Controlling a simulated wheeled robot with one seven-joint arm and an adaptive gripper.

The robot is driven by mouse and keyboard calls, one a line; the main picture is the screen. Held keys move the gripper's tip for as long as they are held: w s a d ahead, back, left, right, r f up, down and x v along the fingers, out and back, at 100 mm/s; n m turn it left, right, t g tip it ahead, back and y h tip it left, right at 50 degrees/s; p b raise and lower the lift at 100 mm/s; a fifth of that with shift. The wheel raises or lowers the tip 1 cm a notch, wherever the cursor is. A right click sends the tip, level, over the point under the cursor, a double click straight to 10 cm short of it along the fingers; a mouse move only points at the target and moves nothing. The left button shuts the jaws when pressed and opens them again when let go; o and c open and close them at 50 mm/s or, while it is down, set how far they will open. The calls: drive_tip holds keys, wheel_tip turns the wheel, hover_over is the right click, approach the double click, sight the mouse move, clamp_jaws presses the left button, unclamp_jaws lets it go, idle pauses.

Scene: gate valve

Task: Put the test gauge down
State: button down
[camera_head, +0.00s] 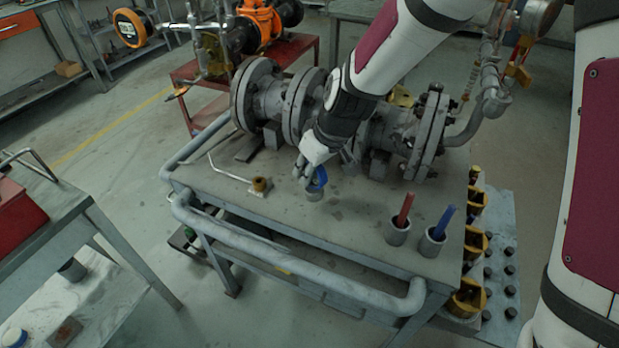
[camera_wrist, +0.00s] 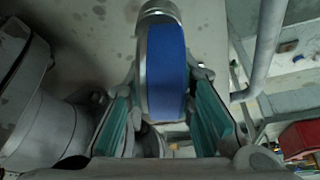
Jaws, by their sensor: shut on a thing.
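The test gauge, a round body with a blue band and a silver rim, is between my gripper's fingers in the wrist view (camera_wrist: 166,70). In the head view its blue edge (camera_head: 318,177) shows at the tip of my arm. My gripper (camera_head: 310,175) is shut on it, with teal finger pads on both sides. A small grey cup-like holder (camera_head: 315,194) stands on the bench (camera_head: 340,215) directly below the gauge. I cannot tell whether the gauge's lower end is inside it or just above it. The gauge's face is hidden.
A large flanged valve body (camera_head: 275,100) lies along the back of the bench, close to my gripper. Cups with a red handle (camera_head: 404,207) and a blue handle (camera_head: 443,220) stand at the front right. A bent rod (camera_head: 230,174) lies left. A pipe rail (camera_head: 290,255) runs along the front.

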drive_tip(key=shift+w+f, duration=0.1)
drive_tip(key=shift+f, duration=1.6)
drive_tip(key=shift+f+b, duration=0.1)
drive_tip(key=shift+b, duration=0.2)
drive_tip(key=c, duration=1.4)
unclamp_jaws()
drive_tip(key=shift+f, duration=0.1)
drive_tip(key=shift+o, duration=0.2)
drive_tip(key=p+v, duration=0.1)
drive_tip(key=v, duration=1.1)
drive_tip(key=shift+a+r, duration=0.1)
drive_tip(key=shift+r, duration=0.1)
